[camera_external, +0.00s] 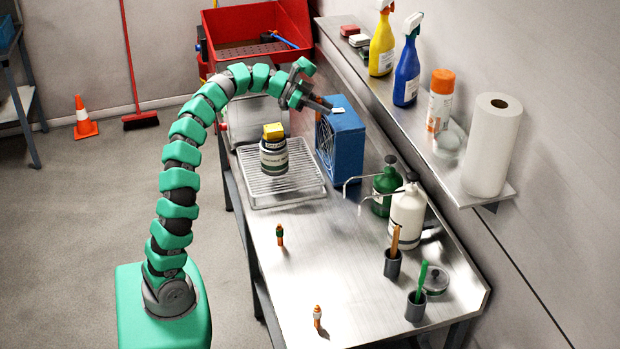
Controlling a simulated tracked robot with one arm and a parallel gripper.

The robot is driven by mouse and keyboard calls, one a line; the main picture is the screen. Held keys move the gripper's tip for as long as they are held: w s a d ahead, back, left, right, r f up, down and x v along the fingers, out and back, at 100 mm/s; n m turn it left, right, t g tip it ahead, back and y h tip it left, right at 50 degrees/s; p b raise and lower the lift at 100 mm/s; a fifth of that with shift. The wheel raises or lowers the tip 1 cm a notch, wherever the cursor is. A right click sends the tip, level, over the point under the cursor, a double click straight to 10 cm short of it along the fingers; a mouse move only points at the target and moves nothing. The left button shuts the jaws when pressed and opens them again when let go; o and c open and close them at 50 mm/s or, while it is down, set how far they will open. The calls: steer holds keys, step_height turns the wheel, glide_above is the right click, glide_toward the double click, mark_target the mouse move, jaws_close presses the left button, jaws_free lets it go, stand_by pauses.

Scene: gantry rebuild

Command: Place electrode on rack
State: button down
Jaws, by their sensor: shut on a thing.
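My gripper (324,106) is at the upper middle, by the top left edge of a blue box with a round fan grille. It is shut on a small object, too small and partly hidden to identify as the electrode. A wire rack (256,196) in a shallow metal tray lies on the bench, below and left of my gripper. A dark jar with a pale label (274,158) and a yellow block (273,131) on top stands on the rack. Two small orange-tipped pieces stand on the bench, one green and orange (280,236), one orange and pale (317,318).
The blue box (347,145) stands right of the rack. Green (386,187) and white (407,212) wash bottles with bent spouts stand near the wall. Dark cups hold a brown stick (393,262) and a green stick (416,303). The bench's middle is mostly clear.

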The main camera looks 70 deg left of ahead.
steer(key=shift+s+a+f+n+t+y+p, duration=0.25)
steer(key=shift+s+a+f+n+y+p, duration=0.45)
steer(key=shift+a, duration=4.25)
steer(key=shift+s+a+f+n+t+y+p, duration=0.25)
steer(key=shift+s+a+f+n+y+p, duration=0.45)
steer(key=shift+a, duration=4.25)
steer(key=shift+h, duration=0.3)
step_height(320, 180, down, 21)
steer(key=shift+s+d+r, duration=0.1)
steer(key=shift+r, duration=0.1)
steer(key=shift+f, duration=0.15)
steer(key=c, duration=1.2)
jaws_free()
steer(key=shift+m, duration=0.3)
steer(key=v, duration=0.3)
steer(key=shift+s+r, duration=0.15)
steer(key=shift+r, duration=0.15)
step_height(320, 180, up, 7)
steer(key=shift+f, duration=0.2)
